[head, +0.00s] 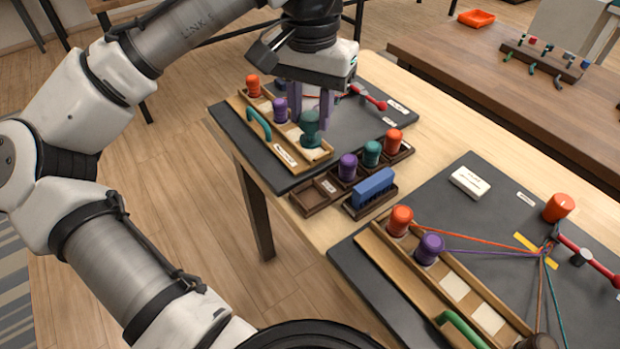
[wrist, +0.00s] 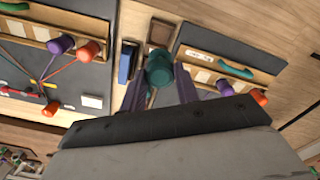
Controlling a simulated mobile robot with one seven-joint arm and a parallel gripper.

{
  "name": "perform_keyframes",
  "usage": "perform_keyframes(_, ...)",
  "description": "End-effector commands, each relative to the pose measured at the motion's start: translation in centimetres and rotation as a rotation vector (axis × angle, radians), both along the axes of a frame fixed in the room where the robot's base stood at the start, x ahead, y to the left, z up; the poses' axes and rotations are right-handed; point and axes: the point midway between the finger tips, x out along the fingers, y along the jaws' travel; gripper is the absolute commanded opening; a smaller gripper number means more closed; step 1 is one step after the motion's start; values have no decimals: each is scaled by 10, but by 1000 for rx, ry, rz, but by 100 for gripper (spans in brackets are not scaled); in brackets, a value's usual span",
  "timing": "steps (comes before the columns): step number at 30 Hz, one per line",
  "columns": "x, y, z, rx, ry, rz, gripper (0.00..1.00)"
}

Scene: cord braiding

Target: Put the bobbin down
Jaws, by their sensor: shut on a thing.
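My gripper (head: 312,122) is shut on a teal bobbin (head: 310,130), held between its two purple-grey fingers. In the head view the bobbin appears over the near end of the far wooden rack (head: 262,134), by a pale pad; whether it touches is unclear. In the wrist view the same bobbin (wrist: 160,68) is between the fingers, with the rack (wrist: 192,56) to its right. An orange bobbin (head: 253,86) and a purple bobbin (head: 280,110) stand in this rack.
A dark tray (head: 312,198) has an empty near-left compartment and holds purple (head: 347,167), teal (head: 371,153) and orange (head: 394,141) bobbins beside a blue block (head: 373,186). A teal handle (head: 258,124) edges the far rack. The near mat (head: 480,215) carries stretched cords.

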Motion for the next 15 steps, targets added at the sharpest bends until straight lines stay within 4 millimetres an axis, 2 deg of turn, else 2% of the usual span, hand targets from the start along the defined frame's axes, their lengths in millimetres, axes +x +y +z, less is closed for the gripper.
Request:
perform_keyframes(3,-1,1,-34,1,3,2,8)
perform_keyframes(9,-1,1,-78,2,1,3,8)
perform_keyframes(15,0,1,-97,1,0,4,8)
